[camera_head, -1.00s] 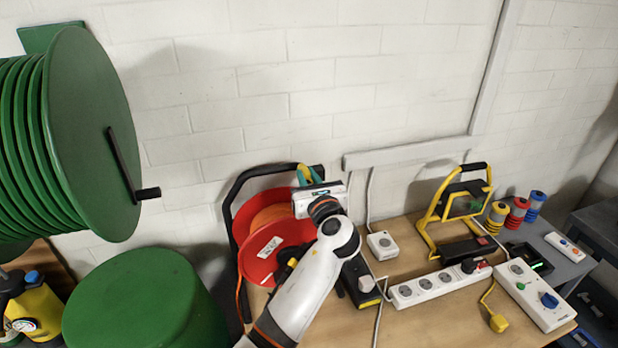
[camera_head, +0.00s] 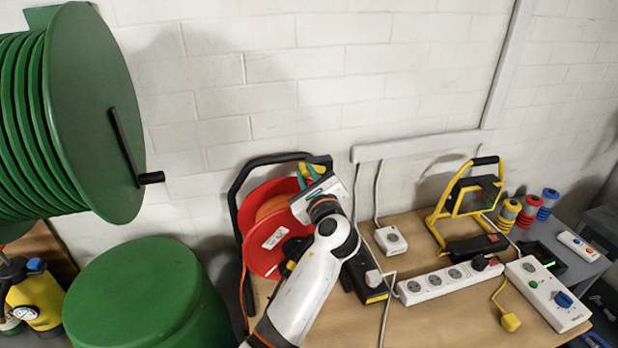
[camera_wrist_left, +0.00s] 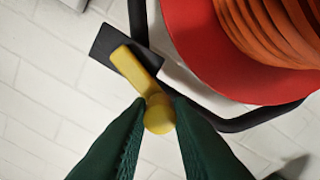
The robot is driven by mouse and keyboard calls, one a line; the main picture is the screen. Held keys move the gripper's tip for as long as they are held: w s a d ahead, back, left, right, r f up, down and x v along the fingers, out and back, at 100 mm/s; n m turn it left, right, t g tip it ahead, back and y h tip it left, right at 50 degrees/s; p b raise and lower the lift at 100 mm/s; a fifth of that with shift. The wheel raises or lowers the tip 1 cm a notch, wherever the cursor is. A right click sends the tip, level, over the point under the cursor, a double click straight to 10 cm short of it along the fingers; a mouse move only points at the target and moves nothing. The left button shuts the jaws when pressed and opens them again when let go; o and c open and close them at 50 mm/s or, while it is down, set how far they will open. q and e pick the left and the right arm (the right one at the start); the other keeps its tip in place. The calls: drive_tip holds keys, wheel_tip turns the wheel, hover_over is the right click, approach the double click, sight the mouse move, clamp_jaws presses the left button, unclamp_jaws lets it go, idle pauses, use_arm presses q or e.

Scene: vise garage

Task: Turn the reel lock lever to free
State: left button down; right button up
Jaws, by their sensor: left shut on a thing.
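The reel lock lever is a yellow bar with a rounded end; it shows in the left wrist view (camera_wrist_left: 138,75) and at the top of the reel stand in the head view (camera_head: 318,168). It sits on a dark plate (camera_wrist_left: 118,52). My left gripper (camera_head: 307,177) has its green fingers shut on the lever's rounded end; this shows in the left wrist view (camera_wrist_left: 158,118). The red cable reel (camera_head: 263,240) with orange cable stands behind my left arm, which hides part of it. My right gripper is not in view.
A large green hose reel (camera_head: 95,110) with a crank and a green drum (camera_head: 145,300) are on the left. On the wooden bench (camera_head: 425,328) are a white power strip (camera_head: 450,280), a yellow work lamp (camera_head: 465,205) and a white socket box (camera_head: 390,240).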

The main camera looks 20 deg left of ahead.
use_arm(q)
drive_tip(key=shift+f, duration=0.1)
idle(0.3)
drive_tip(key=c, duration=1.3)
unclamp_jaws()
